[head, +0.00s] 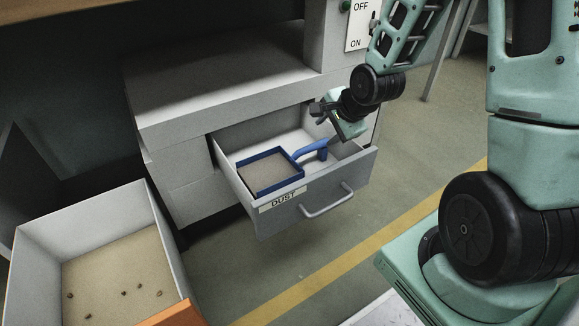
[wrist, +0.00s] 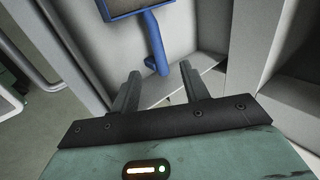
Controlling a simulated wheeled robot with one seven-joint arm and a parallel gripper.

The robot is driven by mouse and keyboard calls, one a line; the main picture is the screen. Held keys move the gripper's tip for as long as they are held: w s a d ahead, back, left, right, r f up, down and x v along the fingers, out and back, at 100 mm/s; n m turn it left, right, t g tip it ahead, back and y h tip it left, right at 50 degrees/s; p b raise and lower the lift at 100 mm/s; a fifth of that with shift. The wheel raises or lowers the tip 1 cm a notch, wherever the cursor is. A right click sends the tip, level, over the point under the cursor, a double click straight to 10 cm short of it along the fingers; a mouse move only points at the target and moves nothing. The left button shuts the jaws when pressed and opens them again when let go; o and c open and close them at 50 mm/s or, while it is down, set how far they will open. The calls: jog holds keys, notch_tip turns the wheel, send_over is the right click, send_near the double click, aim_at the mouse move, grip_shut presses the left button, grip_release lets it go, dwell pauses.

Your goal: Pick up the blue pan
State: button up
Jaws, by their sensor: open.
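The blue pan (head: 270,173) is a square blue-rimmed tray with grey-brown contents or bottom, lying inside the open drawer marked DUST (head: 336,187). Its blue handle (head: 312,152) reaches right and bends down at the end. The wrist view shows the handle (wrist: 154,42) and part of the pan (wrist: 128,9) at the top. My gripper (head: 323,128) is open and empty, above the handle's end. In the wrist view the handle's end appears between the fingertips of my gripper (wrist: 160,72); I cannot tell how far below them it lies.
The drawer front carries a metal handle (head: 327,202). The grey cabinet (head: 222,98) rises behind, with an ON/OFF switch panel (head: 360,24). An open box (head: 33,248) with sandy bottom and several small dark bits stands at lower left. Floor is clear right of the drawer.

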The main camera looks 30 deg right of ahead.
aim_at(312, 146)
jog(key=b+x, duration=0.3)
jog(key=x, duration=0.5)
jog(key=shift+s+f+b, duration=0.1)
jog(key=shift+s+b, duration=0.05)
jog(key=shift+b, duration=0.2)
jog(key=b+x, duration=0.4)
jog(key=x, duration=0.1)
jog(key=shift+d+f, duration=0.15)
jog(key=shift+f, duration=0.05)
jog(key=shift+r, duration=0.15)
grip_shut()
